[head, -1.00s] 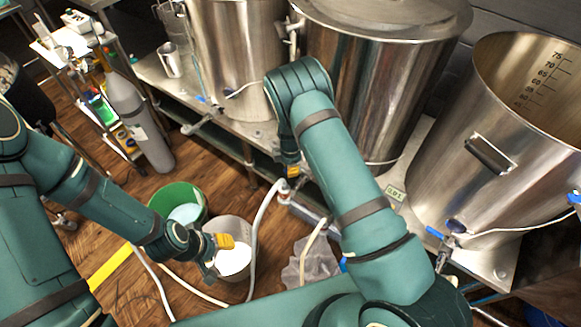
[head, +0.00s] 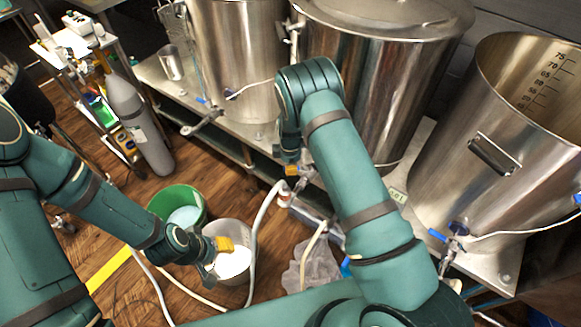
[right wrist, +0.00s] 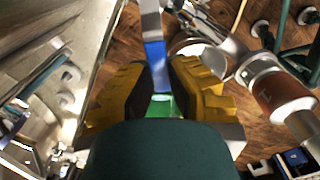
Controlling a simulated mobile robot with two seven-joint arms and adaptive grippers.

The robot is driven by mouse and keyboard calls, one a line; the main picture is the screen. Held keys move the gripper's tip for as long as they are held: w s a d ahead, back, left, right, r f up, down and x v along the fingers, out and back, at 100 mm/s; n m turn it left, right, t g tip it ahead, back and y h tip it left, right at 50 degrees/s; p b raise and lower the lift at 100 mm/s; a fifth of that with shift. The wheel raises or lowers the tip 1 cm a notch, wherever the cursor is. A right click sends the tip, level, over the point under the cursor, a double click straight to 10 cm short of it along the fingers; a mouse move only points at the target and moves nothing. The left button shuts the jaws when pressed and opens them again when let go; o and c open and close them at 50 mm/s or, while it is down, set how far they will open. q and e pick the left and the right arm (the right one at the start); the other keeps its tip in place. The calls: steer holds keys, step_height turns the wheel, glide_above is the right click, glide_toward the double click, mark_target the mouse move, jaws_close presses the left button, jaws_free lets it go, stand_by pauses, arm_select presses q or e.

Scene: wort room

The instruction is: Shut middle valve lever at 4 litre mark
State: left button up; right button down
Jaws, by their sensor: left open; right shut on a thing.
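The middle steel kettle (head: 385,80) stands at the back behind my right arm, which hides most of its valve. In the right wrist view, a blue valve lever (right wrist: 154,50) lies between the yellow fingers of my right gripper (right wrist: 155,85), which is shut on it. In the head view my right gripper (head: 291,168) is partly hidden below its wrist. My left gripper (head: 215,256) is open at the rim of a grey metal pail (head: 247,230). The pail holds whitish liquid (head: 232,266). I cannot make out a 4 litre mark on it.
A green bucket (head: 158,203) stands beside the pail. Pale hoses (head: 262,218) run over the wooden floor. The left kettle (head: 235,50) and right kettle (head: 430,170) have their own blue-handled valves. A grey gas cylinder (head: 140,130) stands at left.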

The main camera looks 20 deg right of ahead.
steer(key=shift+s+f, duration=0.1)
steer(key=shift+f, duration=0.05)
steer(key=c, duration=0.9)
jaws_free()
step_height(320, 180, up, 12)
